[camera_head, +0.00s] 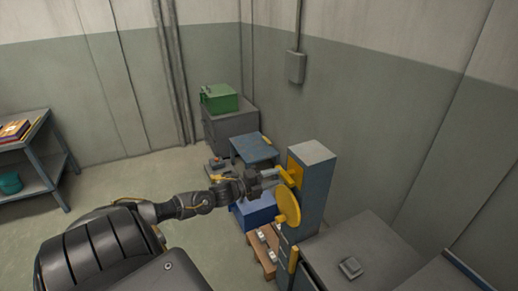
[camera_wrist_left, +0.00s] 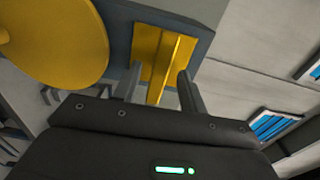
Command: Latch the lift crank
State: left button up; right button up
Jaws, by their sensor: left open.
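A grey-blue column (camera_head: 318,190) carries a round yellow disc (camera_head: 287,207) and, above it, a yellow plate (camera_head: 294,168). I cannot tell which yellow part is the crank or its latch. In the left wrist view the disc (camera_wrist_left: 62,38) is at upper left. The yellow plate (camera_wrist_left: 148,48) has a raised ridge running toward my fingers. My left gripper (camera_head: 276,178) is open in front of the plate; its fingers (camera_wrist_left: 160,86) stand either side of the ridge's near end. Contact cannot be told. My right gripper is not in view.
A blue box (camera_head: 255,212) and a wooden pallet (camera_head: 263,253) are low beside the column. A grey cabinet top (camera_head: 385,250) is at right. A green box (camera_head: 220,98) sits on a grey cabinet behind. A shelf (camera_head: 30,170) stands far left, with open floor between.

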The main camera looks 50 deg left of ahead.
pick_arm(q)
jog(key=v, duration=0.7)
jog(key=shift+b, duration=0.45)
